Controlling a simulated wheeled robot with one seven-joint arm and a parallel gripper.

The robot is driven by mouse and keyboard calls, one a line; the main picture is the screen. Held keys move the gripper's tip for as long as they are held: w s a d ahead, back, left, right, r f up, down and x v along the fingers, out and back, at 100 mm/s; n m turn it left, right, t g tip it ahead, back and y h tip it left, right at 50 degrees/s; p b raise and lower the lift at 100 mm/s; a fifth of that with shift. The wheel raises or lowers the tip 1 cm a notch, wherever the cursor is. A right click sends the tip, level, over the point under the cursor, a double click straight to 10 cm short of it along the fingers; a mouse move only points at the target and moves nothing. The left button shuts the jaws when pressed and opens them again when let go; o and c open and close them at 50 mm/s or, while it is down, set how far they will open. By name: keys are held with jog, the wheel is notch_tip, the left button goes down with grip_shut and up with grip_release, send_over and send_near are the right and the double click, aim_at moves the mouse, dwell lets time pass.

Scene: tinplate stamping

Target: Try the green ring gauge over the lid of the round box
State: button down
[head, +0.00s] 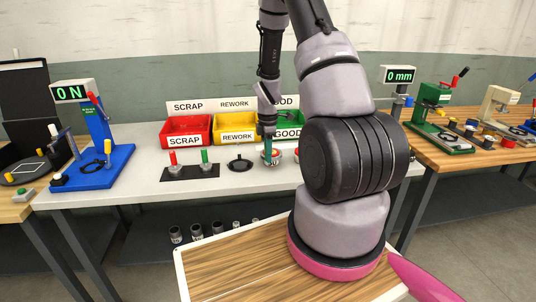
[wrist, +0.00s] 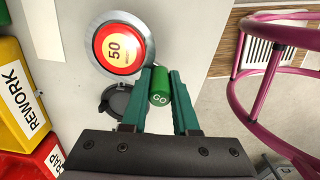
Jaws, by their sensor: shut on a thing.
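My gripper (wrist: 162,72) is shut on the green handle (wrist: 159,92) marked GO, which belongs to the green ring gauge. A grey metal ring (wrist: 146,34) at the handle's end shows around the round box's red lid (wrist: 122,50), which has a yellow label reading 50. From above, the ring encircles the lid; I cannot tell whether it is seated around it or hovers above. In the head view my gripper (head: 268,142) points down over the grey bench, and its fingers partly hide the box.
A dark round fixture (head: 240,164) is beside the box. Left of it, red and green upright handles (head: 207,157) stand on a black plate. Behind are red scrap (head: 187,142), yellow rework (head: 236,138) and green good bins. A blue gauge stand (head: 104,160) is at left.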

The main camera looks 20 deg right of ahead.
jog(key=shift+r, duration=0.25)
jog(key=shift+r, duration=1.65)
jog(key=shift+r, duration=0.1)
jog(key=shift+r, duration=1.4)
